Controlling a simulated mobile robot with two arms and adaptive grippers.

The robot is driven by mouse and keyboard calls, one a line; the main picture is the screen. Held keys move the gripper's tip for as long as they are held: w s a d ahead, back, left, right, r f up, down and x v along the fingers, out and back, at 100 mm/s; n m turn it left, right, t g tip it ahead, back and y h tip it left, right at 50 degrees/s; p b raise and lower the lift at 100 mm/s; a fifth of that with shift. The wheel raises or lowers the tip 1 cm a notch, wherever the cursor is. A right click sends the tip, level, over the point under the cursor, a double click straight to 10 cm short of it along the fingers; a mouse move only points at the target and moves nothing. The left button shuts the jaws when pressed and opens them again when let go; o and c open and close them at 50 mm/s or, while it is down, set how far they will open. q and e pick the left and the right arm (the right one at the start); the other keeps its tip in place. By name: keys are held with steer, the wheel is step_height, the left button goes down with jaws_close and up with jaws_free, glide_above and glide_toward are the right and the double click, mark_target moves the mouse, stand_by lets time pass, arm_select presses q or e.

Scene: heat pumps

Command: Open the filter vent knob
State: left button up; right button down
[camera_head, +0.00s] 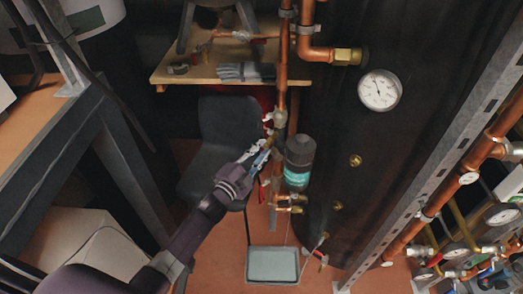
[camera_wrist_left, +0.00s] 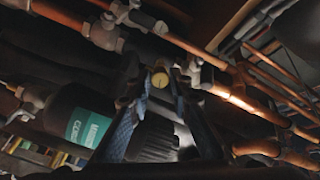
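The filter (camera_head: 298,172) is an upright black cylinder with a teal label, beside a vertical copper pipe. In the left wrist view the filter (camera_wrist_left: 70,112) lies on the left, outside my fingers. My left gripper (camera_head: 268,146) reaches in from the lower left, close to the pipe and the filter's upper left side. In the left wrist view a small round brass piece (camera_wrist_left: 160,80) shows between the tips of my left gripper (camera_wrist_left: 160,88). I cannot tell if it is the vent knob or if the fingers touch it. My right gripper is not in view.
A black tank with a dial gauge (camera_head: 380,90) stands to the right. A shelf (camera_head: 215,72) with gloves is behind, and a dark chair (camera_head: 215,165) stands beside my arm. A grey tray (camera_head: 273,264) lies on the floor below the filter.

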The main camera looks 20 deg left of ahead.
arm_select(q)
steer(key=o, duration=0.3)
steer(key=v, duration=1.2)
